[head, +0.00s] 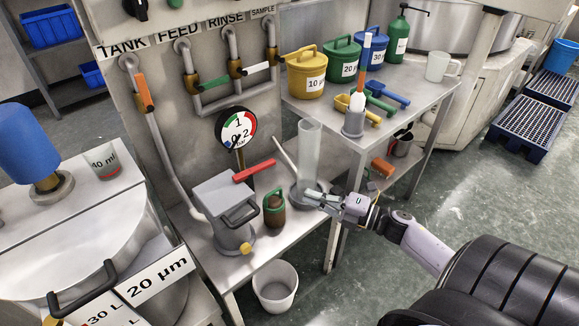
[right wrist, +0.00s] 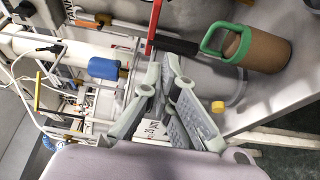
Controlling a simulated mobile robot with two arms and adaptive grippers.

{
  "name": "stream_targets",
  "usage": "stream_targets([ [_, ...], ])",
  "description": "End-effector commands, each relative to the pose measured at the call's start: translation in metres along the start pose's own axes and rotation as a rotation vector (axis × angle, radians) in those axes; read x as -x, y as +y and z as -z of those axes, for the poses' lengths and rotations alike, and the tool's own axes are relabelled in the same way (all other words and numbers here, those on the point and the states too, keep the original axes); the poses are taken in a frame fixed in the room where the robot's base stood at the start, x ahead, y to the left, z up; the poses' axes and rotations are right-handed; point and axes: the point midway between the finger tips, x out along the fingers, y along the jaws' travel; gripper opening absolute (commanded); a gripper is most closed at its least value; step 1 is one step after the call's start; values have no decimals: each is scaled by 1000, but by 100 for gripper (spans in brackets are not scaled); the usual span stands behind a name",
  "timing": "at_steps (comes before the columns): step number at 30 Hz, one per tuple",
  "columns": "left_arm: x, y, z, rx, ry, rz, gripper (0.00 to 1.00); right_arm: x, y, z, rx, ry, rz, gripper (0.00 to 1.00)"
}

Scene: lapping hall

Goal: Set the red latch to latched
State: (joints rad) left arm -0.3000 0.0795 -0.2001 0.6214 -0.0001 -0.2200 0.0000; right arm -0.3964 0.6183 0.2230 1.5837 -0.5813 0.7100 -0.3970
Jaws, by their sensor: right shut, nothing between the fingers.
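A red bar-shaped lever (head: 254,171), which I take for the red latch, shows in the head view just right of the grey box (head: 226,208) and below the gauge. A red bar (right wrist: 153,26) beside a black one also shows at the top of the right wrist view. I cannot tell whether the latch is latched. My right gripper (head: 312,197) is shut and empty, to the right of the lever and apart from it, near the foot of the clear cylinder. Its fingers (right wrist: 163,72) also show in the wrist view. My left gripper is not in view.
A brown jar with a green handle (head: 274,208) stands between the grey box and my right gripper. The clear cylinder (head: 308,152) stands close behind the gripper. A pressure gauge (head: 236,128) is above the lever. A white bucket (head: 275,285) stands below the bench.

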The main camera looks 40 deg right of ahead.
Motion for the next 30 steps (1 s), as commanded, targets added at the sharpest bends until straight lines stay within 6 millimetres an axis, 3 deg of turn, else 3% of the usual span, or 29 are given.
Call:
stream_targets([
  [1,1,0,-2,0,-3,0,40,-6,-4,17,-12,-55,-12,0],
  [4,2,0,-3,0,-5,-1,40,-12,-5,36,-9,-185,-15,0],
  [11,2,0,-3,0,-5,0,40,-7,8,51,0,-440,-3,0],
  [16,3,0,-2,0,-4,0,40,-5,12,50,4,-505,5,0],
  [20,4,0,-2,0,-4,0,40,-17,13,44,5,-504,3,0],
  [30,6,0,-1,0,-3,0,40,-77,13,10,6,-503,3,0],
])
